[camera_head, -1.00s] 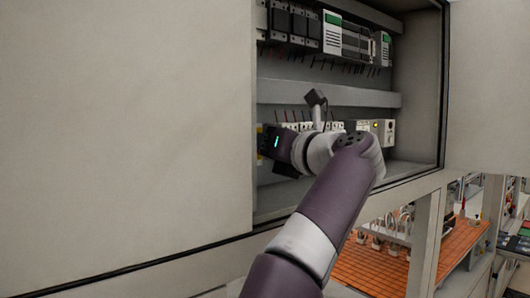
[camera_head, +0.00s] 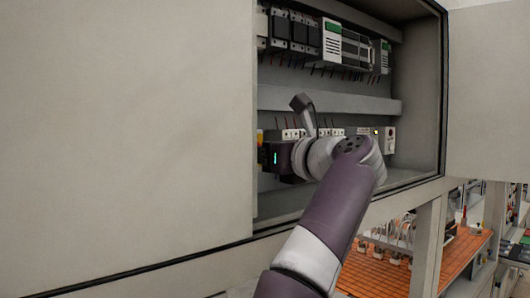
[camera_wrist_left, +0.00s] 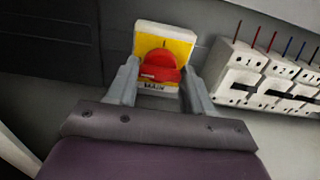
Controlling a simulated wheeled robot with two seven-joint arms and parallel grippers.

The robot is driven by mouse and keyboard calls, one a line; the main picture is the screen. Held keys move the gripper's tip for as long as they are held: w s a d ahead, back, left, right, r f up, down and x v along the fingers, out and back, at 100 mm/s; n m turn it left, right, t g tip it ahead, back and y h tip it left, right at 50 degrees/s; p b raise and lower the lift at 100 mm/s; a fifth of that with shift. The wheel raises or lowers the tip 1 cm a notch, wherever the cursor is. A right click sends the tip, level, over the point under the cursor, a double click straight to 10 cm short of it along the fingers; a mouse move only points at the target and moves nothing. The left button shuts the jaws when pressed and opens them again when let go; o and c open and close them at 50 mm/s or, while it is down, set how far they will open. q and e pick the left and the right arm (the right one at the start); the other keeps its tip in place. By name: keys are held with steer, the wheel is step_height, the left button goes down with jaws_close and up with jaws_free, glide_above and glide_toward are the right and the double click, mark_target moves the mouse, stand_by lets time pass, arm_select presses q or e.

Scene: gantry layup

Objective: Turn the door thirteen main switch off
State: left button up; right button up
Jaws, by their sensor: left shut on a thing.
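The main switch (camera_wrist_left: 158,66) is a red rotary knob on a yellow plate with a white housing, lettered along its lower edge, in the left wrist view. In the head view only a yellow-red sliver of it (camera_head: 260,137) shows at the cabinet's left edge. My left gripper (camera_wrist_left: 160,74) has a finger on each side of the red knob and is shut on it. In the head view my left gripper (camera_head: 272,157) reaches into the cabinet, and its fingertips are hidden. The knob's exact angle is hard to tell. My right gripper is not in view.
White numbered breakers (camera_wrist_left: 260,75) with red and blue wires stand right of the switch. A row of modules (camera_head: 320,35) is on the upper rail. The cabinet's side wall (camera_head: 425,90) and lower sill bound the opening. An orange-topped bench (camera_head: 375,270) lies below right.

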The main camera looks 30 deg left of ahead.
arm_select(q)
steer(key=o, duration=0.8)
steer(key=shift+o, duration=1.2)
steer(key=shift+a, duration=0.15)
steer(key=v, duration=1.2)
steer(key=shift+b, duration=0.4)
steer(key=shift+f, duration=0.15)
